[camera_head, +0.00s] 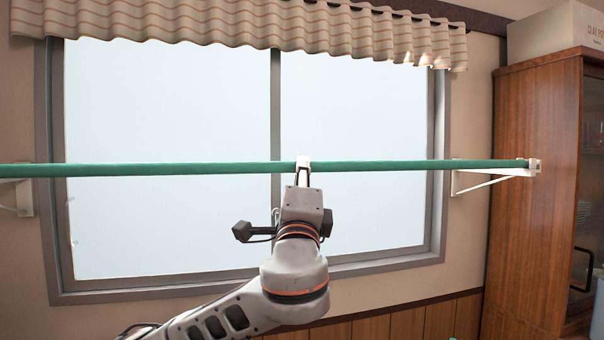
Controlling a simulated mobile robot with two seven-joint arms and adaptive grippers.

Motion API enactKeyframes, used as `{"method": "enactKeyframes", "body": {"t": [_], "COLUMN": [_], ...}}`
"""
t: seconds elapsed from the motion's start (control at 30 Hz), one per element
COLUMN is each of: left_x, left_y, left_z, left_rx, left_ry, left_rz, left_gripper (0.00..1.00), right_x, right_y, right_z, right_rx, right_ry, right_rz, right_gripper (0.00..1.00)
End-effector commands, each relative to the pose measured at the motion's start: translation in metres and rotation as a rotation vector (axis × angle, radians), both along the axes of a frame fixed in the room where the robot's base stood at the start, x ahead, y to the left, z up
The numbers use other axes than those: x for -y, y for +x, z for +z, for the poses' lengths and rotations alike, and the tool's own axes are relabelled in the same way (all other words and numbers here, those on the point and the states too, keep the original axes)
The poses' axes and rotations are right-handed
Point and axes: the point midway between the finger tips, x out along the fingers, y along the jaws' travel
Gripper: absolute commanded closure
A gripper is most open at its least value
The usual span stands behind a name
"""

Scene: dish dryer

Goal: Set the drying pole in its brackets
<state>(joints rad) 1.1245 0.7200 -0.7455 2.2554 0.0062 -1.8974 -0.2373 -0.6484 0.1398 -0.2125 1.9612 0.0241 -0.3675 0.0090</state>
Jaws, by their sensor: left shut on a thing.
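The green drying pole (200,168) runs level across the whole view in front of the window. My left gripper (303,168) is shut on the pole near its middle, holding it from below. The right bracket (500,172) is white and fixed to the wall right of the window; the pole's right end lies at its outer tip. The left bracket (22,197) shows partly at the left edge, with the pole passing in front of or over it. The pole's left end is out of view. I cannot tell whether the pole rests in either bracket. My right gripper is not in view.
A window (170,120) with a grey frame fills the wall behind the pole. A striped valance (240,25) hangs above it. A tall wooden cabinet (535,240) stands at the right, close to the right bracket, with a box (545,35) on top.

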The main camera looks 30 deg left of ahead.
Motion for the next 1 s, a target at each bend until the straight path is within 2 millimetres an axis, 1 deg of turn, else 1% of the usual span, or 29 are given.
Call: {"method": "enactKeyframes", "body": {"t": [0.07,0.1,0.17,0.57,0.67,0.9,1.0], "left_x": [0.000,0.000,0.000,0.003,0.008,0.025,0.031], "left_y": [-0.001,-0.001,-0.001,-0.002,-0.010,-0.039,-0.048], "left_z": [0.000,0.000,0.000,-0.004,-0.009,-0.027,-0.033], "left_rx": [0.002,0.002,0.002,-0.002,-0.003,-0.001,0.000], "left_ry": [0.000,0.000,0.000,0.000,0.000,-0.003,-0.001], "left_rz": [0.000,0.000,0.000,-0.002,-0.005,-0.005,-0.004], "left_gripper": [1.00,0.78,0.64,0.64,0.64,0.64,0.64], "right_x": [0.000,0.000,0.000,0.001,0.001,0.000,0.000], "right_y": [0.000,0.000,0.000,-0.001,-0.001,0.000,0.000], "right_z": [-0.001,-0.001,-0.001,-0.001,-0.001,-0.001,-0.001], "right_rx": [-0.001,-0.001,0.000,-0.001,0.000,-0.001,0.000], "right_ry": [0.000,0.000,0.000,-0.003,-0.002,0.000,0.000], "right_rz": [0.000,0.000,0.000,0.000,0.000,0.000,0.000], "right_gripper": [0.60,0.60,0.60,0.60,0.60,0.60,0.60]}}
